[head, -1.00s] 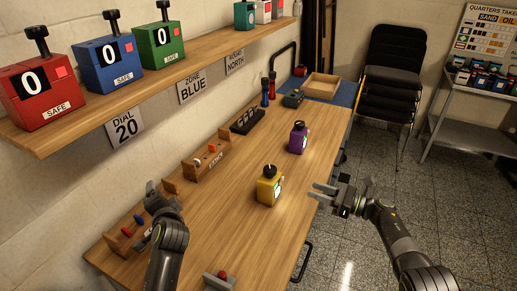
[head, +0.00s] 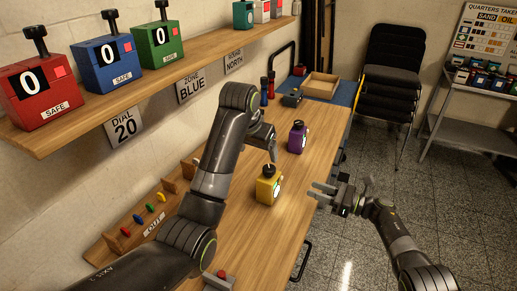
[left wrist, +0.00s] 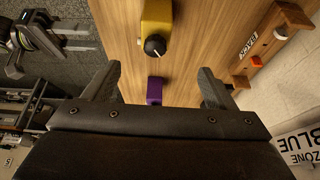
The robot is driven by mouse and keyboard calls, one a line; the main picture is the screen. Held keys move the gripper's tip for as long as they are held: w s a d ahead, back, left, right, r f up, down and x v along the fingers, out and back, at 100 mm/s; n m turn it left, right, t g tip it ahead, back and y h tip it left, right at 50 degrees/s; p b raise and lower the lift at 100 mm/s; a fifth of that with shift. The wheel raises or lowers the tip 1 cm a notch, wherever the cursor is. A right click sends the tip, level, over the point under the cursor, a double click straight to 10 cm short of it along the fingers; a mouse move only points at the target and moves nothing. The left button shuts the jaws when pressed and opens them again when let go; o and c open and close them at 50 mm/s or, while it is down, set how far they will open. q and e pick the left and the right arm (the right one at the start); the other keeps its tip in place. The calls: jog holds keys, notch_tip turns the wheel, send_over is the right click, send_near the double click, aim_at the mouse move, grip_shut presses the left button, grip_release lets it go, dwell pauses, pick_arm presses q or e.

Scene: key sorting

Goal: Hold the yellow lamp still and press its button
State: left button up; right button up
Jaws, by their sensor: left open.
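The yellow lamp (head: 265,190) stands upright on the wooden table, with a black knob on top and a pale lit face to the right. In the left wrist view the yellow lamp (left wrist: 154,14) is at the top, beyond my fingers. My left gripper (head: 271,150) hangs above and behind the lamp in the head view, open and empty; its spread fingers (left wrist: 157,87) show in the left wrist view. My right gripper (head: 322,192) is open and empty, right of the lamp past the table edge, not touching it. I cannot tell which part is the lamp's button.
A purple lamp (head: 297,138) stands farther back, and also shows between my left fingers (left wrist: 154,92). A small block with a red button (head: 221,274) sits at the near edge. A rack with coloured pegs (head: 138,220) lies left. A shelf with safes (head: 107,63) overhangs the wall side.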

aim_at(267, 175)
pick_arm(q)
jog(key=x, duration=1.7)
jog(key=shift+s+d, duration=0.15)
jog(key=shift+d, duration=0.15)
jog(key=shift+r, duration=0.1)
jog(key=c, duration=1.1)
jog(key=shift+c, duration=0.2)
pick_arm(e)
grip_shut()
dwell(0.4)
